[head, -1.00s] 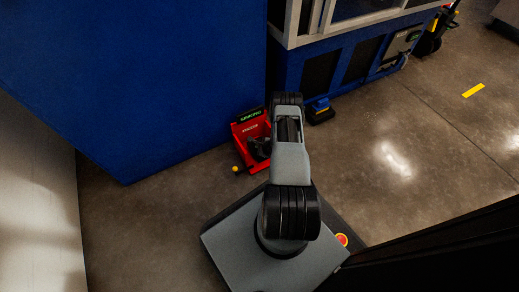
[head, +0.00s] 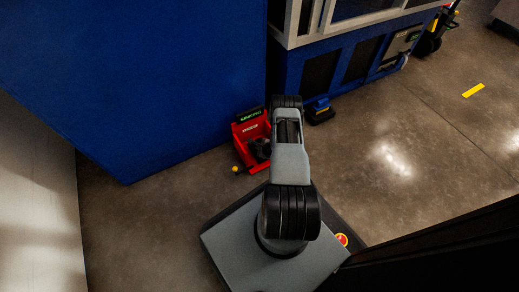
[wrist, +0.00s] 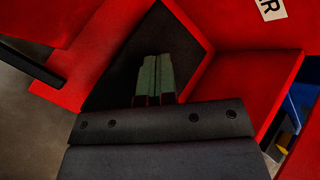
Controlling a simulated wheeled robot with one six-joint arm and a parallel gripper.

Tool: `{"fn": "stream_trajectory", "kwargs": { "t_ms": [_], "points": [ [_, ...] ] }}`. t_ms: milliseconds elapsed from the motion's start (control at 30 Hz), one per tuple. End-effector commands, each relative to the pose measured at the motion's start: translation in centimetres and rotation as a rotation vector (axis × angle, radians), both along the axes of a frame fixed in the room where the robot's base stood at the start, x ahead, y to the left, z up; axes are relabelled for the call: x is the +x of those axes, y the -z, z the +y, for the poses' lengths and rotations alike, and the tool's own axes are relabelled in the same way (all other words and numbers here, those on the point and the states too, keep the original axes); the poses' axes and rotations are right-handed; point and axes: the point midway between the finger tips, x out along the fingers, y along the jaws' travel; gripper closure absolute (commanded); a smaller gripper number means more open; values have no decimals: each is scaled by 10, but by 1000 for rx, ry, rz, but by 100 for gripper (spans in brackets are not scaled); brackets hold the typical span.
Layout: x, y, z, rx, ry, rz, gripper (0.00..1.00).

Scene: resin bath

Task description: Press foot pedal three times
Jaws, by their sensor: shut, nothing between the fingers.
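The foot pedal's red housing (head: 249,130) stands on the floor against the blue wall, left of my arm in the head view. A small black display with green lettering sits on its top edge. In the wrist view its red walls (wrist: 255,85) surround a dark pedal plate (wrist: 140,38). My gripper (wrist: 154,62) is shut and empty, with its grey-green fingertips together over the dark plate, inside the housing. I cannot tell whether the tips touch the plate. In the head view my arm hides part of the housing and the fingertips.
A blue and yellow device on a black base (head: 320,111) stands right of the housing, beside the blue machine (head: 345,68). A small yellow ball-like thing (head: 235,169) is by the housing's left front. The blue wall (head: 150,80) rises close behind. Open concrete floor lies to the right.

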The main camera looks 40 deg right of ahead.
Motion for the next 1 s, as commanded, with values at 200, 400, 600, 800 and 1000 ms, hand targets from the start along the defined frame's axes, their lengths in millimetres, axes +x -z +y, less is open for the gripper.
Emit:
{"fn": "stream_trajectory", "kwargs": {
  "t_ms": [200, 400, 600, 800, 1000],
  "points": [
    [-1, 4, 0, 1, 0, 2, 100],
    [-1, 6, 0, 1, 0, 2, 100],
    [-1, 9, 0, 1, 0, 2, 100],
    [-1, 11, 0, 1, 1, 3, 100],
    [-1, 11, 0, 1, 0, 4, 100]
  ]
}}
